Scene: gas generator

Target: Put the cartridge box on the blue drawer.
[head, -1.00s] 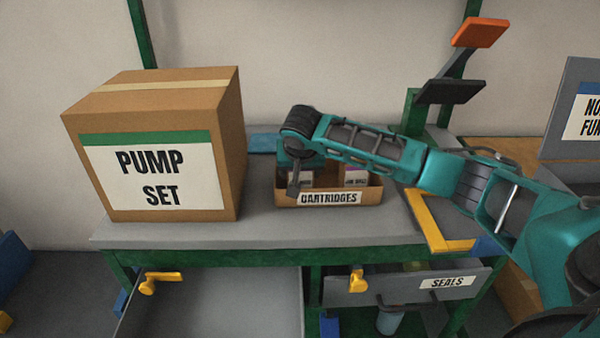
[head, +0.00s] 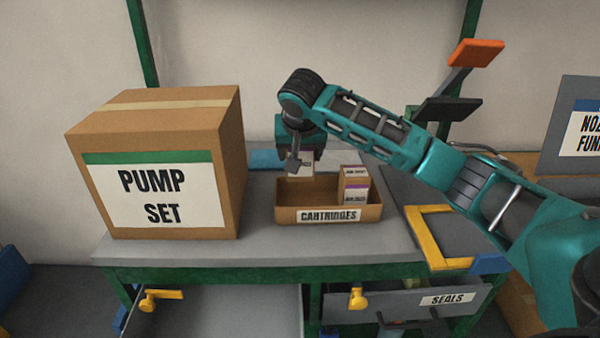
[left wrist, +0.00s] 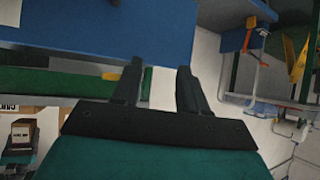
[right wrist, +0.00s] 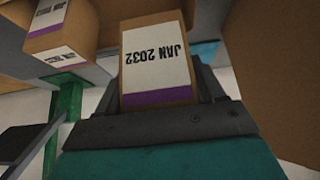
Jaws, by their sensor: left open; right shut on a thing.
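My right gripper (head: 300,160) is shut on a small cartridge box (head: 299,166), held above the left part of the open CARTRIDGES bin (head: 290,215). In the right wrist view the held cartridge box (right wrist: 157,62) is brown with a white label reading JAN 2032 and a purple stripe, between the fingers. A second cartridge box (head: 354,186) stands in the bin's right side. My left gripper (left wrist: 157,85) is open and empty in the left wrist view, close to a blue surface (left wrist: 90,25); I cannot tell whether that is the blue drawer.
A large PUMP SET box (head: 155,170) stands left on the grey table (head: 255,247). Below are an open grey drawer (head: 215,310) and a SEALS drawer (head: 405,306). A yellow frame (head: 440,240) lies at the table's right.

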